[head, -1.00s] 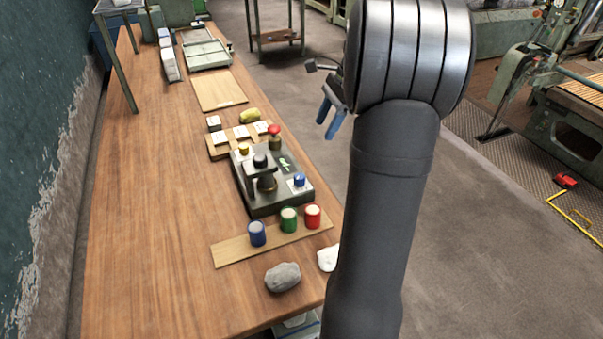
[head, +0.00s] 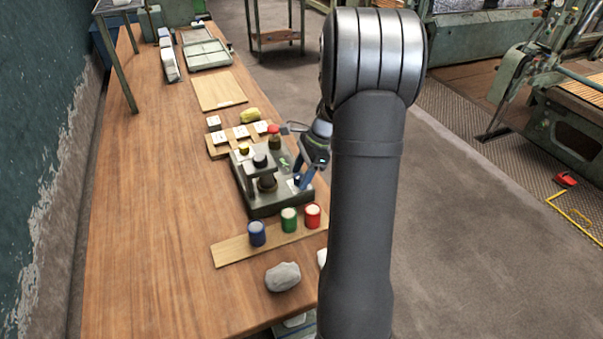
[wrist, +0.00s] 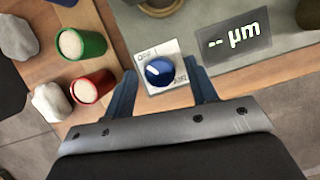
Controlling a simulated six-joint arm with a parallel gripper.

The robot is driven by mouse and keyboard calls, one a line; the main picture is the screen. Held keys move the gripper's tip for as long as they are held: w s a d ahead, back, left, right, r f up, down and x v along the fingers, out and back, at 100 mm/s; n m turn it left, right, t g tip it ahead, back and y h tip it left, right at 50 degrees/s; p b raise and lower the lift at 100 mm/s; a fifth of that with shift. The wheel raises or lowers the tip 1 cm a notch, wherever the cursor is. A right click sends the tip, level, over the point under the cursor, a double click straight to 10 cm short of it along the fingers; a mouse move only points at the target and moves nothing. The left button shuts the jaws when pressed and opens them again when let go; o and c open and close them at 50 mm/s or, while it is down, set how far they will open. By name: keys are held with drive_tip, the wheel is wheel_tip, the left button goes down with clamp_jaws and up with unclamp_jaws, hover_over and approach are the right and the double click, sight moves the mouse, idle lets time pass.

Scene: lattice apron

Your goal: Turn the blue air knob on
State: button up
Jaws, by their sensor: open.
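The blue air knob (wrist: 160,72) sits on a small white label plate (wrist: 172,52) on the gauge base (wrist: 198,22). A pale pointer mark on the knob points to the upper left in the wrist view. In the head view my gripper (head: 303,185) is down at the right front corner of the base, largely hiding the knob.
A display reading "-- µm" (wrist: 234,42) is right of the knob. Blue (head: 257,234), green (head: 289,220) and red (head: 312,216) canisters stand on a wooden board. A grey stone (head: 283,277) lies in front. The table's left side is clear.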

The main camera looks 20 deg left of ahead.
drive_tip(key=shift+a+f, duration=0.1)
drive_tip(key=shift+f, duration=0.1)
drive_tip(key=shift+c, duration=0.2)
drive_tip(key=c, duration=0.9)
drive_tip(key=shift+c, duration=0.2)
drive_tip(key=shift+n, duration=0.3)
drive_tip(key=n, duration=0.2)
drive_tip(key=n+g+h, duration=0.1)
drive_tip(key=n, duration=0.1)
drive_tip(key=shift+w+a+h, duration=0.1)
drive_tip(key=shift+h, duration=0.2)
drive_tip(key=n+h, duration=0.1)
drive_tip(key=n, duration=0.2)
drive_tip(key=n+h, duration=0.1)
drive_tip(key=n, duration=0.1)
drive_tip(key=shift+a+n+g, duration=0.1)
drive_tip(key=shift+n+g, duration=0.2)
drive_tip(key=shift+n, duration=0.1)
